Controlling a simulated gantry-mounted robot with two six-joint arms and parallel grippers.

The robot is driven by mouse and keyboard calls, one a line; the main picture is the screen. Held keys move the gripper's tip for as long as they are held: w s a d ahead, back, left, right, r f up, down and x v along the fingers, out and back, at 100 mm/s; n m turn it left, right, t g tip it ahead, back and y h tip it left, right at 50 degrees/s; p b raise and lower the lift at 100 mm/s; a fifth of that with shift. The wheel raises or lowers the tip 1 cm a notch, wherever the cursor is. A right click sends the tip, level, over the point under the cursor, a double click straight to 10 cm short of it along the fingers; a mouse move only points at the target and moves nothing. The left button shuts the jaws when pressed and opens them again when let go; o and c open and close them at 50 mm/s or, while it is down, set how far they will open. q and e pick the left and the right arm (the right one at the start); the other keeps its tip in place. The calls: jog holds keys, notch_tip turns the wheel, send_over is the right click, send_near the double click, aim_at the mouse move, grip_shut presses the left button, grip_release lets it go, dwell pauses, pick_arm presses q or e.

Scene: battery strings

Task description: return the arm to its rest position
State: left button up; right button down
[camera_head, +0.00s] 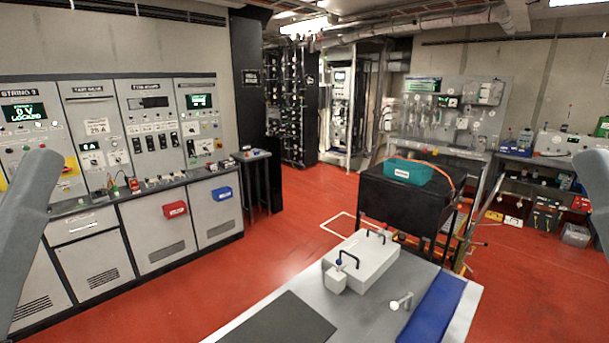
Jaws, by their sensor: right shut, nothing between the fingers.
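Two of my grey arm links show at the picture's edges, one at the far left and one at the far right. Both run out of the frame, and neither gripper's fingers can be seen. Between the arms, in front of me, stands a grey work table (262,313). No part of either arm touches it in this view.
On the table are a white box with black handles (368,262), a small white block (334,281), a white fitting (401,301), a dark mat (280,325) and a blue strip (433,313). A black cart (400,200) carries a teal bin (408,171). Control cabinets (150,130) line the left. Red floor (285,240) is clear.

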notch_tip(320, 180, up, 21)
jog(key=p, duration=1.7)
